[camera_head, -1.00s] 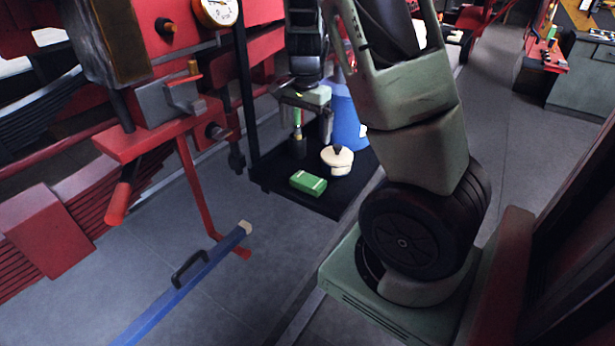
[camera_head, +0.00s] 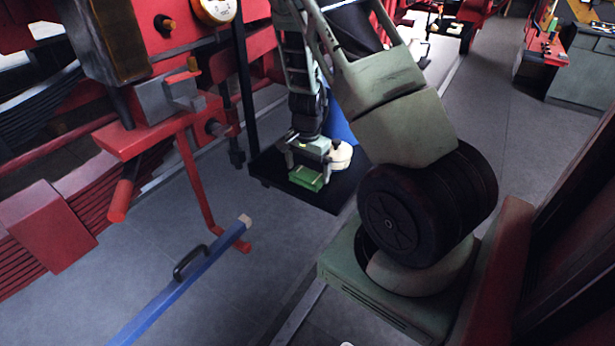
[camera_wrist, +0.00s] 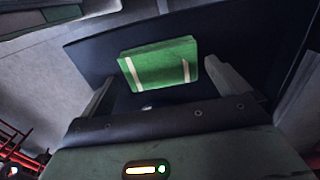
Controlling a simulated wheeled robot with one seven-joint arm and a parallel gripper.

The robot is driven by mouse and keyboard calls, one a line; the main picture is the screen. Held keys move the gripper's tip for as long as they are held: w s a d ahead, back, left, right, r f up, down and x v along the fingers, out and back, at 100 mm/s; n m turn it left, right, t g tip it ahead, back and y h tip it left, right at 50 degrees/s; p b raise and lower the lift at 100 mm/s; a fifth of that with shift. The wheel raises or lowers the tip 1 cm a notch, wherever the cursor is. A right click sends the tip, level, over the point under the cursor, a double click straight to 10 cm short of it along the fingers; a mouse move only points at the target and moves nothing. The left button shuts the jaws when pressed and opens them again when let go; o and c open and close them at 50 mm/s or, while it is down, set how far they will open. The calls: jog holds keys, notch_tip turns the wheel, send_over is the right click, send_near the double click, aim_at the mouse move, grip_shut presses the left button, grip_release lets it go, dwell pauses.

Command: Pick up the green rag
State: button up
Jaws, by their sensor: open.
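The green rag (camera_head: 309,179) is a folded block with pale stripes. It lies on the black tray (camera_head: 274,169) in the head view, and it also shows in the wrist view (camera_wrist: 158,64). My gripper (camera_head: 306,174) is right above and around the rag in the head view, pointing down. In the wrist view my gripper (camera_wrist: 158,84) has one finger on each side of the rag, with gaps beside it. It is open and empty.
A cream round-lidded container (camera_head: 341,155) stands on the tray close beside my gripper, with a blue object (camera_head: 341,126) behind it. A black post (camera_head: 245,85) rises near the tray's left. A blue bar with a black handle (camera_head: 190,278) is in front.

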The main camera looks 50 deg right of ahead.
aim_at(307, 174)
jog(key=shift+f, duration=1.15)
jog(key=c, duration=0.8)
notch_tip(307, 174, up, 10)
jog(key=shift+r+b, duration=0.1)
jog(key=shift+b, duration=0.2)
jog(key=shift+o, duration=0.5)
